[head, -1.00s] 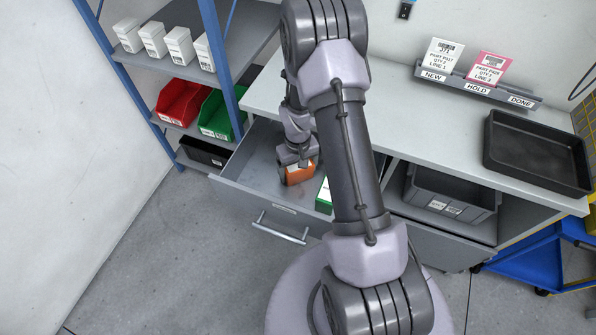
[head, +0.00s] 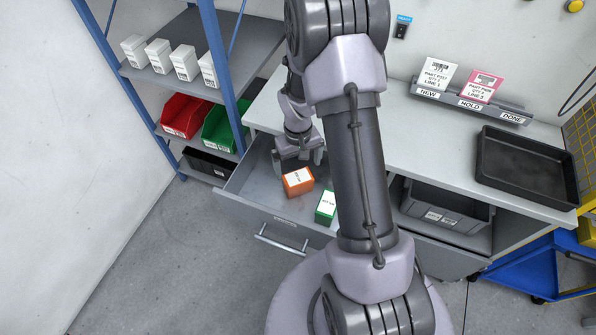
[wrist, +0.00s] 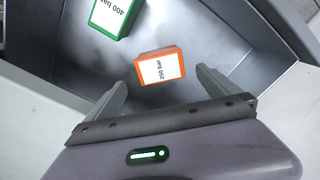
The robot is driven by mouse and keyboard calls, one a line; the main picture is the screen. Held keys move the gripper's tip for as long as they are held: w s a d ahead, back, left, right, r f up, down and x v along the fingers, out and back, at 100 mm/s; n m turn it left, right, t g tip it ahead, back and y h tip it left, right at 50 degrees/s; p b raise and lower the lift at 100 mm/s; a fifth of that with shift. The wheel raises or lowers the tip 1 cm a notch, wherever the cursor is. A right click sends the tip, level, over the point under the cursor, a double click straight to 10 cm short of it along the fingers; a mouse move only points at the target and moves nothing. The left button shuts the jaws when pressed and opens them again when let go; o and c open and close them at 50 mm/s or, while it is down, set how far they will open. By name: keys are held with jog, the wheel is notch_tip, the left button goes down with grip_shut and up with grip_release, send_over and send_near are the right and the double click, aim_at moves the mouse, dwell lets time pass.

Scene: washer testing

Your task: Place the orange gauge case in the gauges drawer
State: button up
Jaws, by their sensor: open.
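The orange gauge case (head: 298,181), with a white label on top, sits in the open gauges drawer (head: 243,188), left of a green case (head: 326,204). In the wrist view the orange case (wrist: 161,66) reads "250 bar" and lies on the drawer floor beyond the fingertips. My gripper (head: 300,158) is just behind the orange case in the head view, apart from it. In the wrist view my gripper (wrist: 158,78) has its two fingers spread wide with nothing held. The green case (wrist: 115,14) there reads "400 bar".
The worktop (head: 430,149) above the drawer carries a black tray (head: 525,168) and a card holder (head: 470,103). A blue-post shelf (head: 238,80) with bins stands at the left. A grey bin (head: 445,208) sits under the worktop. The drawer's left part is clear.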

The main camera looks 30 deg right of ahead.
jog(key=s+a+r+t, duration=0.1)
jog(key=a+r, duration=0.2)
jog(key=r, duration=0.4)
jog(key=s+a+r+m+t, duration=0.1)
jog(key=a+r, duration=0.1)
jog(key=r, duration=0.5)
jog(key=s+a+r+t, duration=0.1)
jog(key=a+r, duration=0.2)
jog(key=r, duration=0.4)
jog(key=s+a+r+m+t+y, duration=0.1)
jog(key=s+a+r, duration=0.3)
jog(key=s, duration=0.3)
jog(key=s+a+r+m+t+y, duration=0.1)
jog(key=s+a+r, duration=0.3)
jog(key=s+r, duration=0.2)
jog(key=shift+s+a+r+t, duration=0.3)
jog(key=shift+s+r+t, duration=0.1)
jog(key=shift+s, duration=0.65)
